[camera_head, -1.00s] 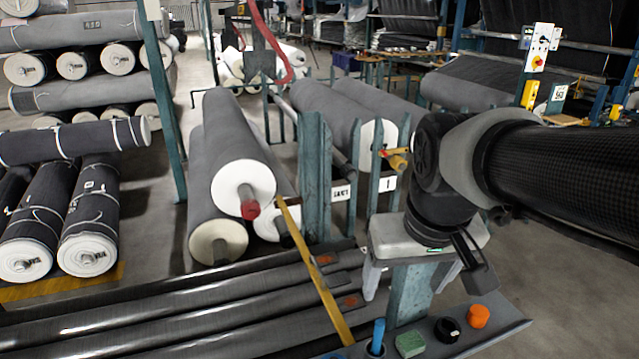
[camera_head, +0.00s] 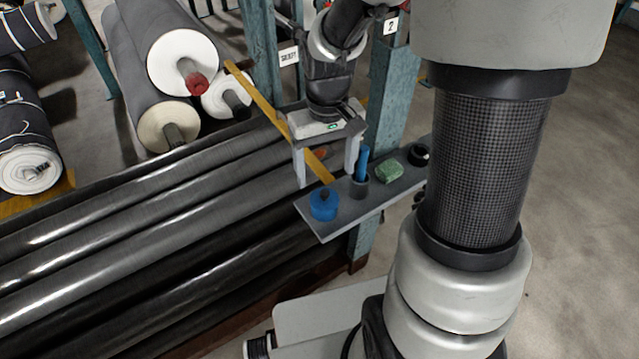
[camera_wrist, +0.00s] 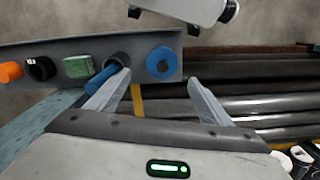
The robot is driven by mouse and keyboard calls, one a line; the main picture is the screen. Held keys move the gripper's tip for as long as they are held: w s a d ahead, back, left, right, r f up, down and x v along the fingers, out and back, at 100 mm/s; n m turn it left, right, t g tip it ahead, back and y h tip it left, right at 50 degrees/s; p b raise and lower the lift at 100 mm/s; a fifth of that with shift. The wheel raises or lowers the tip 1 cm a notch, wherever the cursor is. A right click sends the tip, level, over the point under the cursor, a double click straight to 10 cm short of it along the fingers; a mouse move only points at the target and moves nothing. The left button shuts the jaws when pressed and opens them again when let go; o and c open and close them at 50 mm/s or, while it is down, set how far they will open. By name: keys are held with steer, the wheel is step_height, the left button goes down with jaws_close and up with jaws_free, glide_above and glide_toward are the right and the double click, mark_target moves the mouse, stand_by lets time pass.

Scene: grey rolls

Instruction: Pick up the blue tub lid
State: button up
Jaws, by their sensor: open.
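The blue tub lid (camera_head: 324,204) is a short round blue piece with a dark centre. It rests near the left end of a narrow grey shelf (camera_head: 322,228). It also shows in the wrist view (camera_wrist: 160,62), just beyond and between my fingertips. My gripper (camera_head: 327,177) is open and empty, fingers pointing down. In the head view it appears above and behind the lid, apart from it. The wrist view also shows both fingers (camera_wrist: 158,84) spread, with nothing between them.
Next to the lid, a blue stick (camera_head: 362,163) stands in a dark cup (camera_head: 358,189). A green block (camera_head: 391,169), a black round piece (camera_head: 421,154) and an orange piece (camera_wrist: 11,72) follow along the shelf. A yellow strip (camera_head: 262,103) and dark rolls (camera_head: 150,225) lie behind and left.

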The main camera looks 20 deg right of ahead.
mark_target(324, 192)
steer(key=f, duration=0.2)
steer(key=f+b, duration=0.1)
steer(key=f, duration=0.4)
steer(key=shift+s+a+f, duration=0.15)
steer(key=shift+s+a, duration=0.05)
steer(key=shift+s, duration=0.1)
steer(key=shift+c, duration=0.3)
steer(key=c, duration=1.1)
